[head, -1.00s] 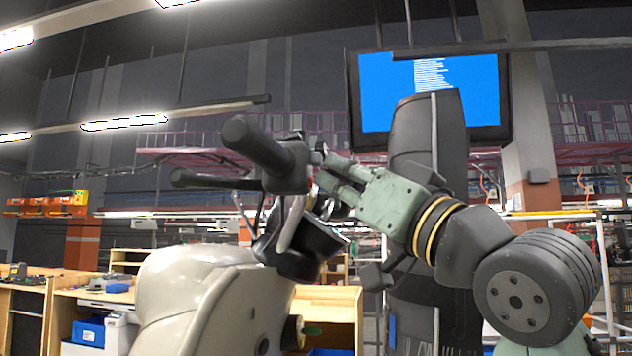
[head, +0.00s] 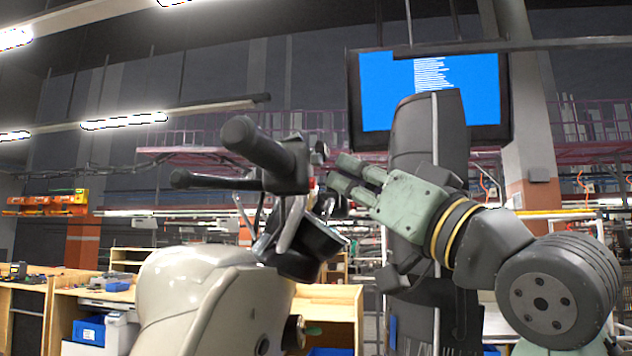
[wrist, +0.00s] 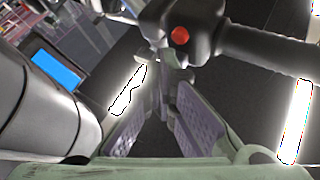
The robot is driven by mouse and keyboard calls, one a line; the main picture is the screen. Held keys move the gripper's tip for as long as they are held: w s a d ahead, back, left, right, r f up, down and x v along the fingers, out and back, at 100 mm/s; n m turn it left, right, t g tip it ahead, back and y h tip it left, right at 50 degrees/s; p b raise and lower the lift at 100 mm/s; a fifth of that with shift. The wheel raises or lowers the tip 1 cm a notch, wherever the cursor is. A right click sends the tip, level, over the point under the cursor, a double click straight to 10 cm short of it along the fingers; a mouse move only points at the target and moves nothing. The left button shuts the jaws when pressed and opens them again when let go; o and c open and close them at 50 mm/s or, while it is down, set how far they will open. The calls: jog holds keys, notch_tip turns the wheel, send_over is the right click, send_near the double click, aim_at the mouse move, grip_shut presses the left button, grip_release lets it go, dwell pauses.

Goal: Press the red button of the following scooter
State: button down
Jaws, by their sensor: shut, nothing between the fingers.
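The cream scooter (head: 190,295) stands left of centre in the head view, its black handlebar grip (head: 258,145) pointing up and left. In the wrist view the red button (wrist: 180,36) sits on the dark switch housing at the inner end of the handlebar grip (wrist: 270,47). In the head view only a small bit of red shows beside the housing. My green gripper (head: 338,173) is just right of the housing, with a small gap. In the wrist view my fingertips (wrist: 166,72) are together and empty, below the button in the picture.
A large blue screen (head: 430,90) hangs behind my arm. Wooden workbenches (head: 75,300) with a blue bin (head: 88,331) stand at the left. Another handlebar lever or grip (head: 205,181) sticks out left below the first grip.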

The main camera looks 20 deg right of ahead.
jog(key=s+d, duration=0.1)
jog(key=d, duration=0.1)
jog(key=s+d+p, duration=0.1)
jog(key=s+d, duration=0.1)
dwell(0.5)
jog(key=shift+s, duration=0.1)
dwell(0.6)
